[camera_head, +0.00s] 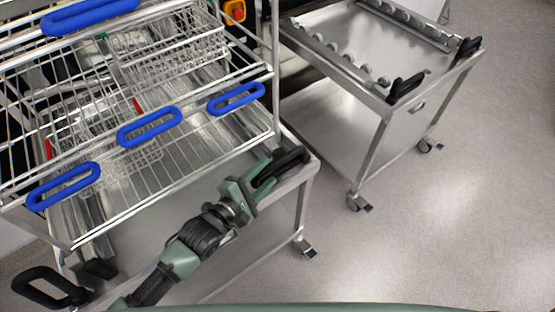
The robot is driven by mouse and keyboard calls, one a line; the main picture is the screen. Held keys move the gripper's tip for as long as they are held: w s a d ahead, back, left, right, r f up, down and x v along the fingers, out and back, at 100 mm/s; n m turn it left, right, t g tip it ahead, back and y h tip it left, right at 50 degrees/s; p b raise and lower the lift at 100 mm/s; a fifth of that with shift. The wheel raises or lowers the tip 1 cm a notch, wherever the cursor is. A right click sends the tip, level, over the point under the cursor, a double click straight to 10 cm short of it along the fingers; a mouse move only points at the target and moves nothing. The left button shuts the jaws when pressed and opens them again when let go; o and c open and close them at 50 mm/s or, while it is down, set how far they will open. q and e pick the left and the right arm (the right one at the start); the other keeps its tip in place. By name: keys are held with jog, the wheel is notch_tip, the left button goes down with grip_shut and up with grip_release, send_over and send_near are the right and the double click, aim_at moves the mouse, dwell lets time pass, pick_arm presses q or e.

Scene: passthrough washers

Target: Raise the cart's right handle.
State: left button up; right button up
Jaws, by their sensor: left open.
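The near steel cart (215,262) carries a wire rack and has a black loop handle at each front corner. Its right handle (290,160) is at the cart's right front corner. My left gripper (262,178), green and black, reaches in from the lower left and is at this handle, its fingers open. The fingers cover part of the handle, and I cannot tell whether they touch it. The cart's left handle (40,287) sticks out at the lower left. My right gripper is not in view.
The wire rack (150,165) with blue handles (150,127) stands above the near cart. A second steel cart (345,55) with rollers and black handles (407,86) stands to the right. A red and yellow button (236,11) is behind. The grey floor (450,225) at right is clear.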

aim_at(275, 164)
pick_arm(q)
jog(key=x, duration=0.5)
jog(key=shift+w+d, duration=0.15)
jog(key=shift+w, duration=0.05)
grip_shut()
jog(key=shift+f, duration=0.1)
dwell(1.1)
